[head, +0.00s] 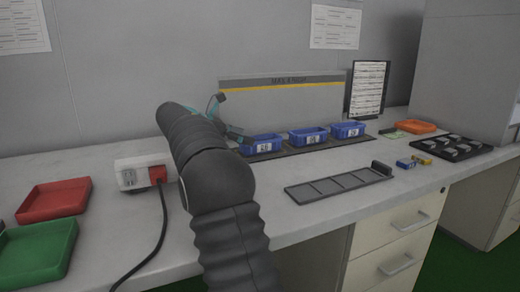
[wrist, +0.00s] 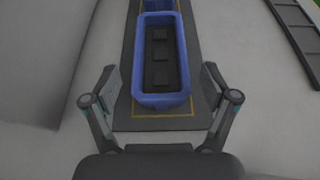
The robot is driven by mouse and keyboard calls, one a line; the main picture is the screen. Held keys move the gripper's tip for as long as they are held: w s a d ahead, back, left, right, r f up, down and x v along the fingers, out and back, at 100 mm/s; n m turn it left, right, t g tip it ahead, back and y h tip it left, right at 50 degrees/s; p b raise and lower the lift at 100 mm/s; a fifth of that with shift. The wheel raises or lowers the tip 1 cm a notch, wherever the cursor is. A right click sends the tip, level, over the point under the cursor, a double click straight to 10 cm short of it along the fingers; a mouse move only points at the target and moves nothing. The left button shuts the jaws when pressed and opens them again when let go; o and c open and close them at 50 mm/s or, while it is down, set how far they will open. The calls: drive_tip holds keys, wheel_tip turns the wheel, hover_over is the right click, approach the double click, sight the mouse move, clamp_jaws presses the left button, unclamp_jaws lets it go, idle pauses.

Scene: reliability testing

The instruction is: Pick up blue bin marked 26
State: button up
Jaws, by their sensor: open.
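Three blue bins stand in a row on a dark strip in the head view: a left bin (head: 262,144), a middle bin (head: 308,136) and a right bin (head: 348,130). Each has a white label on its front, too small to read surely, so I cannot tell which is 26. My gripper (head: 228,118) is at the left end of the row, partly hidden behind my arm. In the wrist view my gripper (wrist: 159,80) is open and empty, its fingers apart on either side of the near end of a blue bin (wrist: 160,100) holding dark blocks.
The dark strip (wrist: 150,124) has yellow outlines. Another blue bin (wrist: 158,4) lies beyond. A grey slotted tray (head: 340,186) lies in front of the row. Red (head: 55,199) and green (head: 38,250) trays and a power box (head: 140,173) with a cable are at left.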

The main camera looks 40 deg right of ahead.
sight(259, 139)
drive_tip(key=shift+b+x, duration=0.55)
drive_tip(key=shift+x, duration=2.25)
drive_tip(key=shift+r, duration=0.15)
drive_tip(key=c, duration=1.3)
